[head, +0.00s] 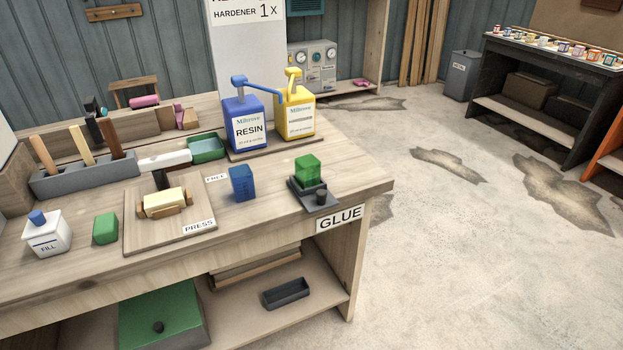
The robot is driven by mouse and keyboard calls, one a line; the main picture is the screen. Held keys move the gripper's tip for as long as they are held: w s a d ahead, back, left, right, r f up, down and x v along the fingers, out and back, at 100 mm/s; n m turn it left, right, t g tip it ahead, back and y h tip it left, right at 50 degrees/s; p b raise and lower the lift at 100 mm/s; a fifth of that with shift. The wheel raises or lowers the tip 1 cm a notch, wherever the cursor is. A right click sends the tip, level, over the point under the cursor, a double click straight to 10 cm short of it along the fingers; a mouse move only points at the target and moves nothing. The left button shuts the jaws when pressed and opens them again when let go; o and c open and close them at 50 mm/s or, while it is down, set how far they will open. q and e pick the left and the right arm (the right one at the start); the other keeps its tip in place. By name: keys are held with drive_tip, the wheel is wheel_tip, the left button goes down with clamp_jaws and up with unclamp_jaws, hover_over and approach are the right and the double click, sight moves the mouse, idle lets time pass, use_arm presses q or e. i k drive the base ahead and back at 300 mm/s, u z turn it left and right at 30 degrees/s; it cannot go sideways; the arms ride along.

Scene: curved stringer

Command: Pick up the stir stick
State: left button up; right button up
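A long grey holder (85,176) stands at the left rear of the wooden workbench, with three upright sticks in it. The left one is a tan rounded stick (43,154), the middle one a pale flat stick (81,146), the right one a dark brown stick (110,139). The pale flat one looks most like a stir stick, but I cannot tell for sure. Their lower ends are hidden in the holder. Neither of my grippers is in view.
On the bench are a blue RESIN jug (244,124), a yellow jug (296,113), a blue cup (242,183), a green cup (308,168) on a dark scale (316,197), a press board (148,232), a white FILL bottle (47,236) and a green tray (206,150).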

sight(76, 132)
drive_tip(key=u, duration=1.35)
